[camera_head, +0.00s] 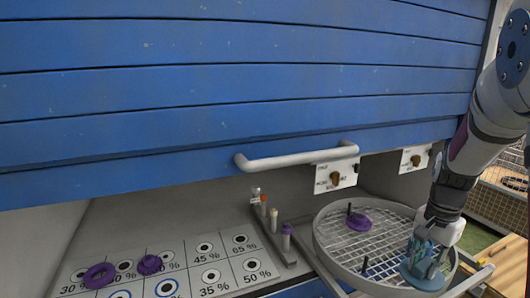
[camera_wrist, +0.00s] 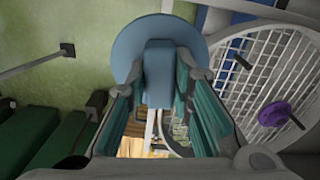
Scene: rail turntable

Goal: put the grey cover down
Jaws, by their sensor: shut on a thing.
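The grey cover, a blue-grey disc with a block-shaped handle, shows at the lower right of the head view (camera_head: 422,282) and at the top middle of the wrist view (camera_wrist: 125,45). My gripper (camera_head: 430,258) is shut on its handle, with one green-padded finger on each side in the wrist view (camera_wrist: 160,88). The cover is in front of the right front rim of the round mesh turntable (camera_head: 322,245). I cannot tell whether it touches anything below. A purple ring (camera_head: 359,222) lies on the mesh by a black peg (camera_head: 349,210).
A blue slatted shutter (camera_head: 220,85) with a grey handle (camera_head: 290,160) hangs above. A labelled board (camera_head: 190,262) at lower left holds two purple rings (camera_head: 99,276). A rack of small cylinders (camera_head: 272,225) stands left of the turntable. A second black peg (camera_head: 365,263) rises from the mesh.

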